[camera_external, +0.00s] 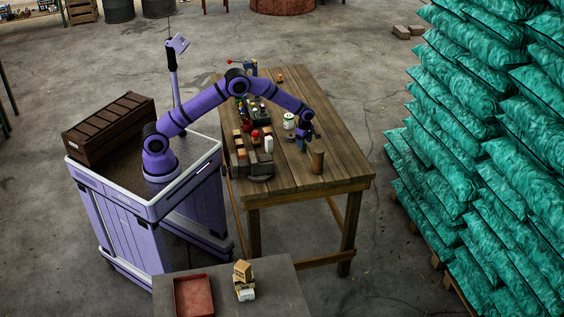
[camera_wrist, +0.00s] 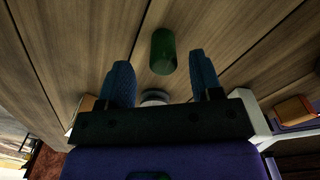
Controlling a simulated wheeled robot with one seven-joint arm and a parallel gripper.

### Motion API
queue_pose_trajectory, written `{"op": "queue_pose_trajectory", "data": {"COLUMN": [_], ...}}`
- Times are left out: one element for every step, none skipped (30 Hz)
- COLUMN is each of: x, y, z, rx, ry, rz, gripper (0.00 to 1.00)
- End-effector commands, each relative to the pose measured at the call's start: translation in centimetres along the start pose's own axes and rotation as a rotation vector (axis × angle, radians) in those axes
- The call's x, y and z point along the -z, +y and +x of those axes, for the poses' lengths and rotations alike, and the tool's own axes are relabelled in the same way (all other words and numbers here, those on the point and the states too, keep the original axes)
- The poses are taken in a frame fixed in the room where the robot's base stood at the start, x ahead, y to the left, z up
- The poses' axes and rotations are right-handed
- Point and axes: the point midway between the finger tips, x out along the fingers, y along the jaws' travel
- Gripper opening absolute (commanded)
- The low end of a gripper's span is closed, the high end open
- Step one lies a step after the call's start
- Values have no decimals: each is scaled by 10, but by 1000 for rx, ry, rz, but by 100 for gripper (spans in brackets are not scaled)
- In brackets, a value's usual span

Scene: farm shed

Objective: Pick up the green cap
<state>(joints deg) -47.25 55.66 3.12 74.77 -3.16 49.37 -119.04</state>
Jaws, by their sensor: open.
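A dark green cylinder, likely the green cap (camera_wrist: 163,52), stands on the wooden table in the wrist view. It appears between and slightly beyond the tips of my two blue fingers. My gripper (camera_wrist: 160,64) is open, with a wide gap between the fingers and nothing held. In the external view my gripper (camera_external: 302,145) points down over the right part of the table (camera_external: 335,178). I cannot make out the green cap clearly in that view.
A white and green can (camera_external: 289,121) stands just left of my gripper. A brown cylinder (camera_external: 318,162) stands nearer the front. Several small items crowd the table's left side, including a red ball (camera_external: 255,134) and a dark tray (camera_external: 261,178).

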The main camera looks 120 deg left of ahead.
Motion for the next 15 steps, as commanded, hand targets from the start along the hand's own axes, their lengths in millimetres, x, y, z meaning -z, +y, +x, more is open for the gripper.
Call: {"op": "queue_pose_trajectory", "data": {"x": [2, 2, 2, 2, 2, 2, 2, 2, 2, 2, 2, 1, 1, 1, 1], "y": [-2, -2, -3, -4, -3, -3, -3, -3, -3, -3, -3, -3, -3, -3, -3], "z": [8, 12, 18, 22, 27, 32, 34, 36, 38, 38, 39, 38, 38, 38, 38], "rx": [3, 3, 3, 3, 2, 2, 2, 1, 0, 0, 0, 0, 0, 0, 0], "ry": [1, 1, 0, 1, 1, 1, 0, 0, -1, -1, 0, 0, 0, 0, 0], "rz": [-1, 0, 0, 1, 1, 1, 0, 0, 0, 0, 0, 0, 0, 0, 0], "gripper": [59, 59, 59, 59, 59, 59, 59, 59, 59, 59, 59, 59, 59, 59, 59]}}
